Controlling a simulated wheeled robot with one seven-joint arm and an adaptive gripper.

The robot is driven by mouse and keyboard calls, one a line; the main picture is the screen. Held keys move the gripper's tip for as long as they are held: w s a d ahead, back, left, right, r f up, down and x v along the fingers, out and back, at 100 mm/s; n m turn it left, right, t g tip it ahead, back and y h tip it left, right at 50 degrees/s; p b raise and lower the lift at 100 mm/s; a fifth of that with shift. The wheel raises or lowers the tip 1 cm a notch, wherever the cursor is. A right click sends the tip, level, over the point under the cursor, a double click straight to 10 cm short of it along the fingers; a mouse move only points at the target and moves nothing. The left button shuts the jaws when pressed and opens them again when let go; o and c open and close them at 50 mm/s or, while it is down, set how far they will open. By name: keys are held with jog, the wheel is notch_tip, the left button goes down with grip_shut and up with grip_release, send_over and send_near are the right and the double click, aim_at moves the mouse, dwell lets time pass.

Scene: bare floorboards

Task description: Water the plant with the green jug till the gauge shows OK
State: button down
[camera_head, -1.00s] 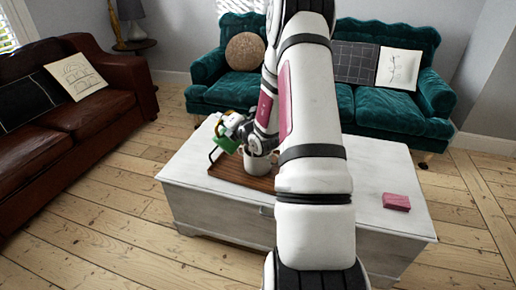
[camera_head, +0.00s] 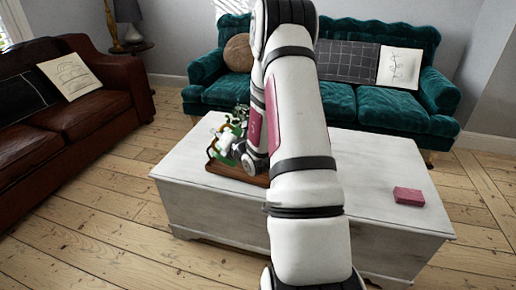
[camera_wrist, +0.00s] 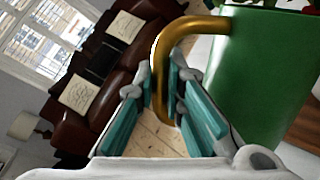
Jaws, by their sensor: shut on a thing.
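The green jug (camera_wrist: 265,75) fills the right of the wrist view, with its gold handle (camera_wrist: 188,27) on the near side. My gripper (camera_wrist: 168,78) has its teal-lined fingers shut around this handle. In the head view the jug and gripper are small, above the tray on the table's left part, and partly hidden by my arm. Green plant leaves (camera_head: 241,112) show just behind them. A few leaves and red blooms (camera_wrist: 308,7) peek over the jug in the wrist view. The plant's pot and the gauge cannot be made out.
A brown wooden tray (camera_head: 232,173) lies on the white table (camera_head: 375,170). A pink block (camera_head: 408,196) sits at the table's right end. A teal sofa (camera_head: 375,105) stands behind, a brown leather sofa (camera_head: 100,112) at left. Floorboards are free in front.

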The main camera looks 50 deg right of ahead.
jog(key=shift+a+f+b, duration=0.15)
jog(key=shift+f+b, duration=0.5)
jog(key=shift+b, duration=0.15)
jog(key=f+b, duration=0.1)
jog(key=a+f+n+b, duration=0.1)
jog(key=b, duration=0.1)
jog(key=shift+w+a+n, duration=0.1)
jog(key=shift+a+n, duration=0.1)
jog(key=shift+n, duration=0.1)
jog(key=shift+a, duration=0.1)
dwell(1.1)
jog(key=a+f+n+t+h+b, duration=0.1)
jog(key=a+f+n+b, duration=0.1)
jog(key=a+f+n, duration=0.4)
jog(key=shift+w+a+f+n, duration=0.4)
jog(key=shift+f+n, duration=0.1)
jog(key=shift+f, duration=0.35)
dwell(0.4)
dwell(3.4)
